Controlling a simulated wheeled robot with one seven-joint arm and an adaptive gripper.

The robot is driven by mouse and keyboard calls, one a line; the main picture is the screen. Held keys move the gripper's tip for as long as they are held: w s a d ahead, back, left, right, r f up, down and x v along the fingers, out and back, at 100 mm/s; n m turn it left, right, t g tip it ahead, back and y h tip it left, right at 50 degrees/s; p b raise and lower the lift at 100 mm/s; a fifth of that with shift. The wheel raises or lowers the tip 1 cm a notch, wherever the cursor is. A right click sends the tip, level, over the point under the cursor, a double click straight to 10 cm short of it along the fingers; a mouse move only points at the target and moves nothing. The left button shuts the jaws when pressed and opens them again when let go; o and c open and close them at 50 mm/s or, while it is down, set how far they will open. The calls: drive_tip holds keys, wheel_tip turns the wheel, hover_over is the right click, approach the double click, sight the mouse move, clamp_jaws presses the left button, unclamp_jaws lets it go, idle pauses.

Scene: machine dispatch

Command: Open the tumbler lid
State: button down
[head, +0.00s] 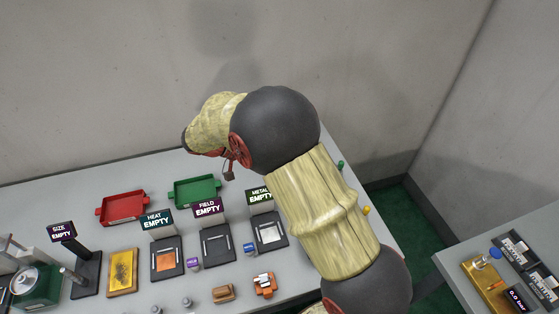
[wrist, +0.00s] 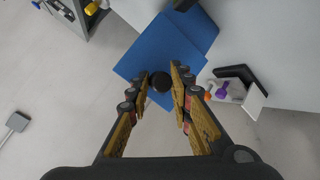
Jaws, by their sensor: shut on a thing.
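In the wrist view, my gripper (wrist: 162,84) has its two fingers on either side of a small dark round knob (wrist: 161,82) and is shut on it. A blue square panel (wrist: 155,48) lies behind the knob. I cannot tell whether the knob and panel belong to the tumbler lid. In the head view, my arm reaches over the back of the table, and only a small part of my gripper (head: 228,170) shows below the wrist. The arm hides what it holds there. No tumbler can be made out for certain in the head view.
The grey table holds a red tray (head: 123,208), a green tray (head: 194,190) and label stands reading heat, field and metal, each marked empty. A green machine (head: 37,287) stands at the lower left. A second table (head: 462,262) is at the right, across a green floor gap.

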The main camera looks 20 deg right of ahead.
drive_tip(key=shift+s+a+f, duration=0.1)
drive_tip(key=shift+f, duration=0.4)
drive_tip(key=c, duration=2)
unclamp_jaws()
drive_tip(key=shift+o, duration=1.9)
drive_tip(key=shift+w+r, duration=0.2)
drive_tip(key=shift+a+r, duration=0.1)
drive_tip(key=v, duration=1.1)
drive_tip(key=shift+a+r, duration=0.2)
drive_tip(key=shift+a, duration=0.15)
